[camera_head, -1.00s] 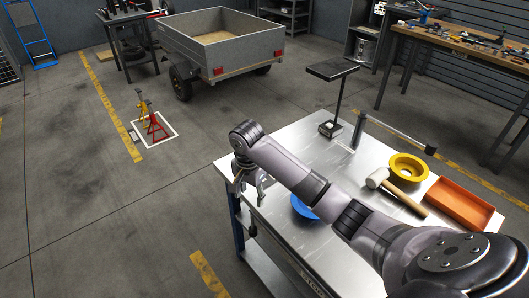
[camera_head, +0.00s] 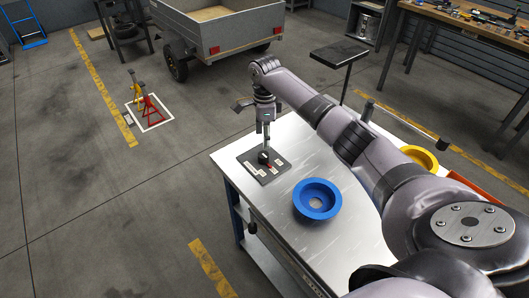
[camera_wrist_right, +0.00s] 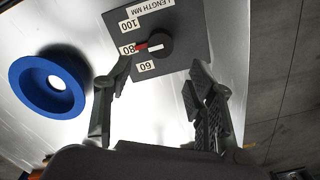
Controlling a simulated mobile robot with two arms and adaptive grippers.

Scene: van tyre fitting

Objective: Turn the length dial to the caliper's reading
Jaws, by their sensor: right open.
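The length dial is a round black knob (camera_wrist_right: 158,45) on a dark plate (camera_wrist_right: 178,20) with white labels reading LENGTH MM, 100, 80 and 60. A red pointer at the knob's edge lies beside the 80 label. In the head view the knob (camera_head: 265,157) and plate (camera_head: 272,177) sit at the table's far left corner. My right gripper (camera_head: 266,141) points down just above the knob. In the right wrist view the open gripper (camera_wrist_right: 157,88) has its fingers apart, with nothing between the tips. I cannot make out the caliper. My left gripper is not in view.
A blue ring-shaped bowl (camera_head: 317,199) stands on the metal table (camera_head: 290,235) near the plate. A yellow ring (camera_head: 418,157) and an orange tray (camera_head: 480,185) are partly hidden behind my right arm. A black stand (camera_head: 340,53) rises at the back.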

